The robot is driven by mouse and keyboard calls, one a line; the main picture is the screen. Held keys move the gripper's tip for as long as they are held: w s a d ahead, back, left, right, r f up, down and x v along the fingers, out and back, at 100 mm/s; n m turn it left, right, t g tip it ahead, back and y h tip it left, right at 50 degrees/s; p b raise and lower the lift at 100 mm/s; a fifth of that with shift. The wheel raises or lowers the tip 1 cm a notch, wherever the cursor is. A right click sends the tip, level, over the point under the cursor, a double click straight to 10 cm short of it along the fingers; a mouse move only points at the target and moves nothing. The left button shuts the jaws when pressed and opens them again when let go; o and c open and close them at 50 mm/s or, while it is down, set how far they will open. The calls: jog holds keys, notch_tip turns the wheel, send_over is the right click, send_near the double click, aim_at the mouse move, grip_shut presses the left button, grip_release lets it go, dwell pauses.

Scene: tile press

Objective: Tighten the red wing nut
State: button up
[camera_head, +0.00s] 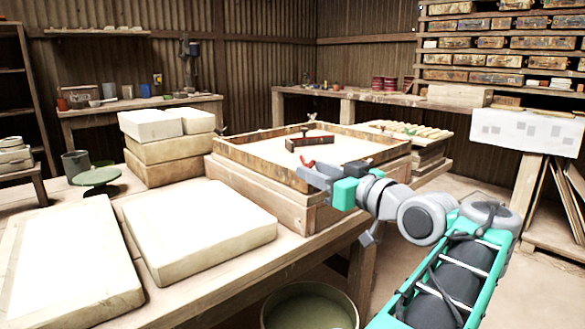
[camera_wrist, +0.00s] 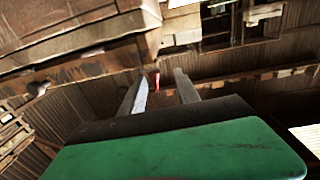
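The red wing nut (camera_head: 308,163) shows as a small red patch at the near edge of the wooden tile press frame (camera_head: 262,166), mostly hidden by my gripper. In the wrist view the red wing nut (camera_wrist: 157,80) stands upright, seen edge-on, in the gap between my two fingers. My gripper (camera_head: 312,176) is open, with its metal fingers right beside the nut at the press's front edge. In the wrist view the fingers of my gripper (camera_wrist: 160,84) are apart on either side of the red nut. I cannot tell whether either finger touches it.
A dark red-brown block (camera_head: 310,141) lies on the pale surface inside the frame. Grey wing nuts (camera_head: 221,130) stand at the frame's far side. Pale slabs (camera_head: 200,228) lie on the bench to the left, with stacked blocks (camera_head: 165,150) behind. A bucket (camera_head: 309,306) stands below.

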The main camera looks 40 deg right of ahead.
aim_at(306, 164)
jog(key=w+p, duration=0.1)
jog(key=p, duration=0.5)
jog(key=d+r+p, duration=0.1)
jog(key=p, duration=0.5)
jog(key=shift+w+r, duration=0.1)
jog(key=shift+w, duration=0.3)
jog(key=w, duration=0.2)
jog(key=w+f+p, duration=0.1)
jog(key=w, duration=0.2)
jog(key=shift+w, duration=0.15)
jog(key=shift+f+h, duration=0.1)
jog(key=shift+h, duration=0.2)
grip_shut()
